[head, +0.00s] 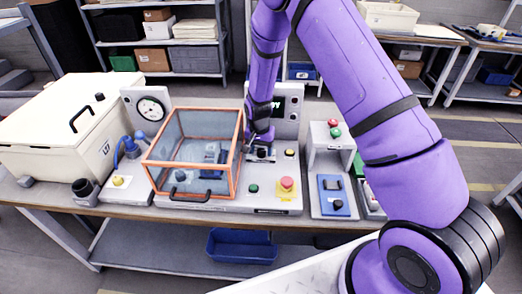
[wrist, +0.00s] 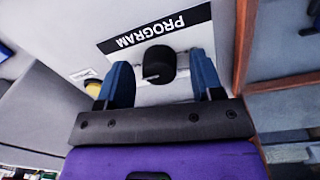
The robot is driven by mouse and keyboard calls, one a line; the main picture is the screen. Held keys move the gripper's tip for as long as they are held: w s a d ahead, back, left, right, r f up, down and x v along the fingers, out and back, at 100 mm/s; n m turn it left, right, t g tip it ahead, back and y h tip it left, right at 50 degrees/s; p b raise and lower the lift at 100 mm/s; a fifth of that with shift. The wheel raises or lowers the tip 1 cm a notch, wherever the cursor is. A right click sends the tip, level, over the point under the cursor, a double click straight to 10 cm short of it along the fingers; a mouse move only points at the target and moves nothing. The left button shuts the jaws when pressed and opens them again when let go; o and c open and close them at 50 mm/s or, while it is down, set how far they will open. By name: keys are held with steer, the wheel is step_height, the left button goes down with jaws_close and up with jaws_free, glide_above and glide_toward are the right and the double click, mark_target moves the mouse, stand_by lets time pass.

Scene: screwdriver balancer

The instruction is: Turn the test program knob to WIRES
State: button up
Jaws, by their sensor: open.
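The test program knob (wrist: 158,64) is a round black knob on a white plate (wrist: 190,36) marked PROGRAM, which appears upside down in the wrist view. My gripper (wrist: 160,59) is open, with one blue finger on each side of the knob and a visible gap on both sides. No other lettering around the knob, such as WIRES, is readable. In the head view my gripper (head: 262,153) is low over the grey tester panel (head: 277,170), right of the orange-framed box. There the knob is hidden by my gripper.
The orange-framed clear box (head: 193,152) stands close on the left of my gripper. On the panel are a red button (head: 287,183) on a yellow plate, a green button (head: 253,188) and a dark display behind. A blue switch box (head: 333,196) is to the right.

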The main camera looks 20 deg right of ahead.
steer(key=shift+f, duration=0.25)
steer(key=c, duration=0.9)
steer(key=shift+c, duration=0.2)
